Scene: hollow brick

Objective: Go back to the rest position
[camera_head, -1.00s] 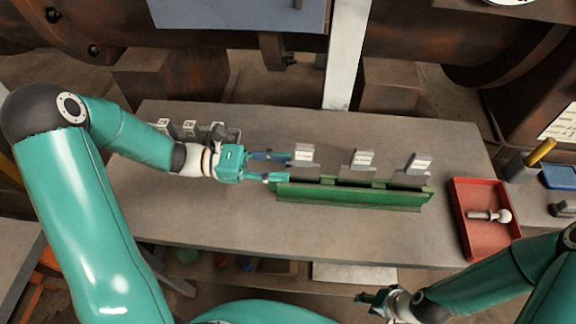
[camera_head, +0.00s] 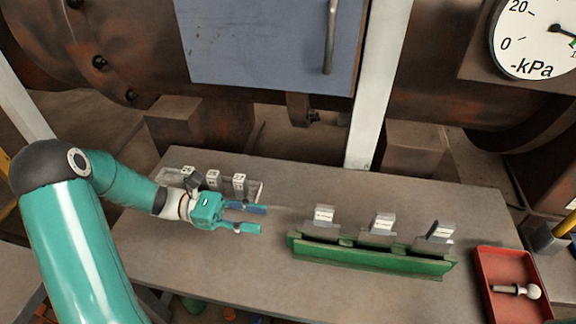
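My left gripper (camera_head: 250,218) is over the left part of the table, its fingers apart and nothing between them. It points right, clear of the green rack (camera_head: 372,259). The rack holds three grey pieces with white labels: a left one (camera_head: 322,219), a middle one (camera_head: 381,225) and a right one (camera_head: 439,235). A grey holder (camera_head: 257,191) with several small labelled pieces stands just behind the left gripper, partly hidden by it. My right gripper is out of view.
The grey table (camera_head: 200,262) has bare room in front of the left gripper. A red tray (camera_head: 490,268) with a white-knobbed part (camera_head: 518,290) lies at the right. A blue-grey panel (camera_head: 270,40), a pale post (camera_head: 378,90) and a pressure gauge (camera_head: 535,40) stand behind.

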